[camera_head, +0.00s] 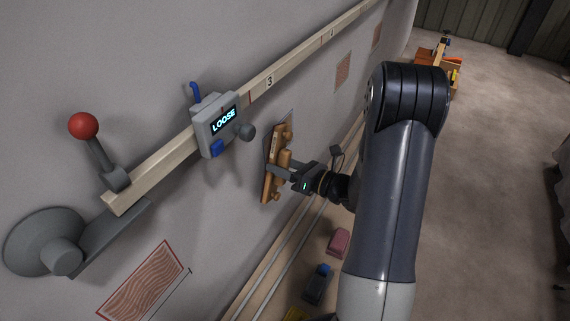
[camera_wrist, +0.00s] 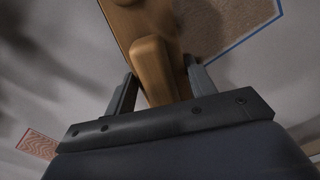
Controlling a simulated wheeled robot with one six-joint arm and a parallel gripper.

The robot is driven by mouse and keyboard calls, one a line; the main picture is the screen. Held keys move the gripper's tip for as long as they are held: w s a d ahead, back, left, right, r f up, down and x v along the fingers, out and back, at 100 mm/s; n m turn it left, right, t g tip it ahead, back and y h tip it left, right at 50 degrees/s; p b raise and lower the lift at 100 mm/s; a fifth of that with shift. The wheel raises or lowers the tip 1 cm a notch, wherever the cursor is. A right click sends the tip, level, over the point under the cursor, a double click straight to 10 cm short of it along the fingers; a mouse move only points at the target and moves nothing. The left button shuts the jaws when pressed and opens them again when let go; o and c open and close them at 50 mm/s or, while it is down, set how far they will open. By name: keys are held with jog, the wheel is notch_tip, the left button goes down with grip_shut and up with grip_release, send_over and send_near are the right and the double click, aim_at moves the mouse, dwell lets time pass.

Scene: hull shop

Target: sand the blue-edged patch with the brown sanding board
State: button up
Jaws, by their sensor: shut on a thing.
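The brown sanding board (camera_head: 268,178) is upright close to the grey hull wall, with wooden grips on its near side. My gripper (camera_head: 285,174) is shut on one of these grips; the wrist view shows the two fingers (camera_wrist: 160,92) on either side of it. The blue-edged patch (camera_wrist: 235,40) shows in the wrist view at the upper right, brown inside a blue line, partly hidden by the board and a finger. In the head view the board hides most of it. I cannot tell whether the board touches the patch.
A wooden rail (camera_head: 290,70) runs along the wall above the board, carrying a grey box (camera_head: 217,125) that reads LOOSE. A red-knobbed lever (camera_head: 83,126) is at its left end. A red-edged patch (camera_head: 145,281) is lower left. A pink block (camera_head: 339,241) and dark block (camera_head: 318,284) lie below.

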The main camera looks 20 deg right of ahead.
jog(key=shift+x, duration=1)
jog(key=shift+w+d, duration=0.1)
dwell(0.3)
jog(key=shift+b, duration=0.45)
dwell(0.9)
jog(key=shift+w+d, duration=1.35)
jog(key=shift+s+a, duration=1.4)
jog(key=shift+a, duration=0.05)
jog(key=o, duration=0.4)
jog(key=c, duration=0.5)
